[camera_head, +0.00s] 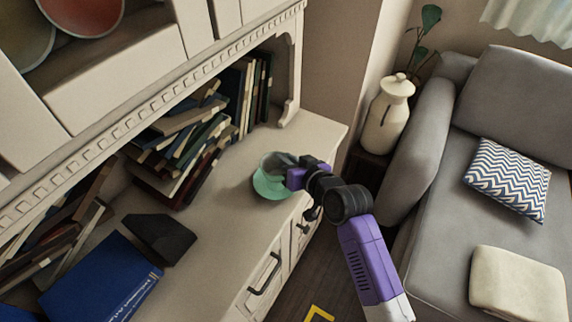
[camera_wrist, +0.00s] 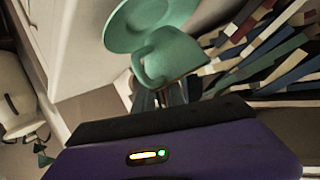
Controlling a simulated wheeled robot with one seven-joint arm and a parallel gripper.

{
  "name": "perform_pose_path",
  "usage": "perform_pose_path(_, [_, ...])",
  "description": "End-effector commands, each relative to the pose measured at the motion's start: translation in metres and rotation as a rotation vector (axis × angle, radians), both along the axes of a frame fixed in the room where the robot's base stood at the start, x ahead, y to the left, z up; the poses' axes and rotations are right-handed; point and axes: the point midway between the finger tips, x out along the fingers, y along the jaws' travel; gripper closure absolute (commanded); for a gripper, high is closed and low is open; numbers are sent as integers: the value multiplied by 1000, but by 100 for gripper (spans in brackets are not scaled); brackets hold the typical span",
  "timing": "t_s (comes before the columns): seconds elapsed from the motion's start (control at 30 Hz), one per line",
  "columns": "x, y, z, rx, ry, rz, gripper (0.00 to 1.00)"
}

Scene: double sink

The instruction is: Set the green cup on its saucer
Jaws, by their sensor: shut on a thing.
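The green cup (camera_wrist: 172,55) is at my gripper's fingertips (camera_wrist: 168,95) in the wrist view. My gripper is shut on the cup near its edge. The green saucer (camera_wrist: 128,28) lies just beyond the cup, which covers part of it. In the head view, the cup (camera_head: 276,162) shows over the saucer (camera_head: 271,188) on the cabinet's counter, with my gripper (camera_head: 292,168) reaching in from the right. I cannot tell whether the cup's base touches the saucer.
The beige counter (camera_head: 222,215) is clear in front of the saucer. Leaning books (camera_head: 180,150) stand behind and left. A dark block (camera_head: 160,236) and a blue book (camera_head: 100,282) lie farther left. A cream vase (camera_head: 387,115) and grey sofa (camera_head: 430,190) are to the right.

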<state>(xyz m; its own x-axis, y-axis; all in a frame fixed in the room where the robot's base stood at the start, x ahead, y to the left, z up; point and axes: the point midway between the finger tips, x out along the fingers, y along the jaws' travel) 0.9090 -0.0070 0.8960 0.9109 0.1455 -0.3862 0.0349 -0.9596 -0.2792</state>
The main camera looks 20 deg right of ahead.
Motion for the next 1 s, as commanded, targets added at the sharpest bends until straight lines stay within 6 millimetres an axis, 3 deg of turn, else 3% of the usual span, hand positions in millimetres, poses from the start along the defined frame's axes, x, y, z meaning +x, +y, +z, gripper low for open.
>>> perform_pose_path(0.17, [0,0,-21,0,0,0,100])
perform_pose_path(0.7, [0,0,-30,0,-2,0,100])
perform_pose_path(0.73, [0,0,-30,0,-1,0,83])
perform_pose_path(0.83, [0,0,-29,0,0,0,63])
perform_pose_path(1.0, [0,0,-29,0,0,0,63])
